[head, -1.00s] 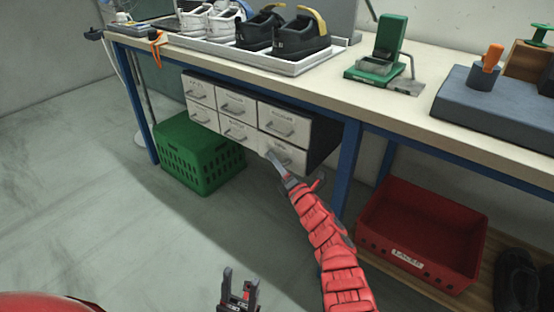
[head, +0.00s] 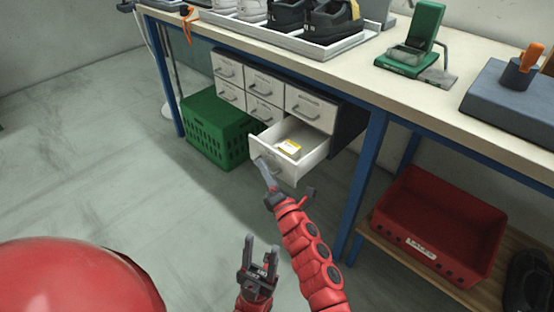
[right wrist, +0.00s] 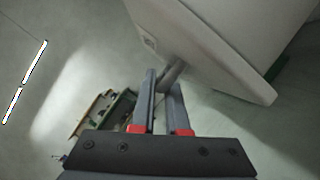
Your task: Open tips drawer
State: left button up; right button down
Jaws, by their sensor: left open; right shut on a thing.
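The tips drawer (head: 307,164) is the lower right drawer of the white drawer cabinet (head: 277,97) under the bench. It stands pulled out, and a small yellow and white item (head: 289,149) lies inside. My right gripper (head: 264,172) is shut on the drawer's handle at its front. In the right wrist view my right gripper's fingers (right wrist: 160,95) close around the handle (right wrist: 172,72), below the white drawer front (right wrist: 205,45). The drawer's label is too small to read. My left gripper (head: 260,248) is open and empty, low in front of the cabinet.
A green crate (head: 212,130) stands on the floor left of the drawer. A red bin (head: 440,225) sits on a low shelf at the right, beyond a blue bench leg (head: 364,180). Shoes in a tray (head: 330,48) stand on the bench. The floor at left is clear.

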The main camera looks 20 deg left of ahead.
jog(key=shift+s+a, duration=0.2)
jog(key=shift+s, duration=0.4)
jog(key=shift+s+a, duration=0.2)
jog(key=shift+s, duration=0.4)
jog(key=c, duration=1.2)
grip_release()
jog(key=p+v, duration=0.2)
jog(key=v, duration=1.5)
jog(key=shift+d, duration=0.15)
jog(key=shift+s, duration=0.15)
